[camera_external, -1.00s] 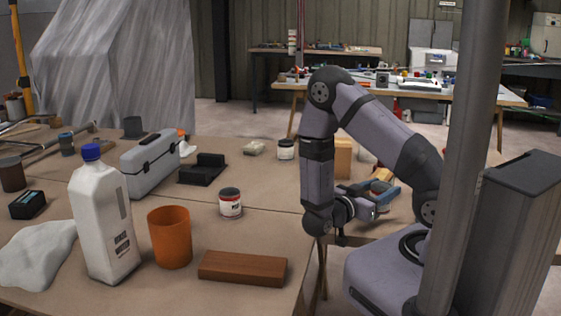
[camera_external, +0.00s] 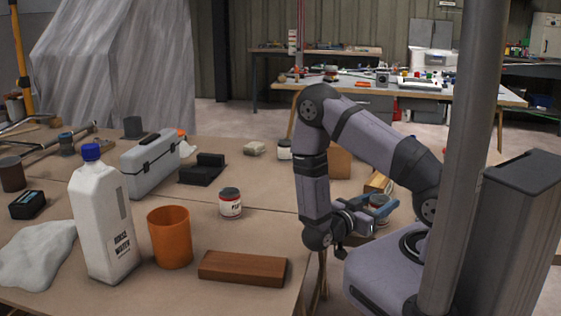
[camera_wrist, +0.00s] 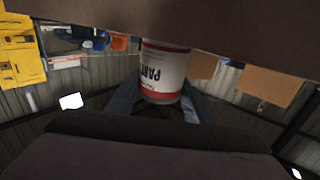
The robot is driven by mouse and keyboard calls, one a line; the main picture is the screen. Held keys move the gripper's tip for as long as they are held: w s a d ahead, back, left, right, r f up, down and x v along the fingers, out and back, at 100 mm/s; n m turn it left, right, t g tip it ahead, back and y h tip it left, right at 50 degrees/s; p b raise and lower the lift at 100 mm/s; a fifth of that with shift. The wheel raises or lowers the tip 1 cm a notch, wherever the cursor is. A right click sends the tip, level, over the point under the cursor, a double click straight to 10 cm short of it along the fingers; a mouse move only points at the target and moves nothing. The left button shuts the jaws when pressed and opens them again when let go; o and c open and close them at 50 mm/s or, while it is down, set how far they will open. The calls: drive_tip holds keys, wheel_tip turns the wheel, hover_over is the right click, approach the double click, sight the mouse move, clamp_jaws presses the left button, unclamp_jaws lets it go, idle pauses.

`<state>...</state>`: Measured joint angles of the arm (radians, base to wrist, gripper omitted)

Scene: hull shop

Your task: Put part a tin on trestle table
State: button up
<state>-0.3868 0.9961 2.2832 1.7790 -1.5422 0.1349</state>
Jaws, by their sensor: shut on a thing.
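My gripper (camera_external: 376,214) is shut on a white tin with red bands, the part a tin (camera_wrist: 163,75). The word PART reads upside down on it in the wrist view. In the external view the tin (camera_external: 380,202) shows only partly between the blue fingers. The tin is beside the right end of the near brown tabletop (camera_external: 270,225), close to my base. A brown surface (camera_wrist: 220,25) crosses the top of the wrist view and meets the tin's edge; I cannot tell whether they touch. Another trestle-legged table (camera_external: 455,93) stands at the back.
The near tabletop holds a white jug (camera_external: 103,220), an orange cup (camera_external: 170,237), a wooden block (camera_external: 243,268), another labelled tin (camera_external: 230,203), a grey toolbox (camera_external: 150,165) and a black holder (camera_external: 203,169). Bare room lies around the labelled tin.

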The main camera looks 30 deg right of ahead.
sight(373, 206)
drive_tip(key=shift+f, duration=0.2)
drive_tip(key=o, duration=1.3)
drive_tip(key=shift+a, duration=0.1)
drive_tip(key=shift+a+b, duration=0.3)
drive_tip(key=shift+a, duration=0.1)
drive_tip(key=a, duration=0.2)
drive_tip(key=a+b, duration=0.1)
drive_tip(key=a, duration=0.1)
drive_tip(key=s+a, duration=0.1)
drive_tip(key=a, duration=0.2)
drive_tip(key=shift+s, duration=0.1)
drive_tip(key=r, duration=0.8)
drive_tip(key=shift+d, duration=0.25)
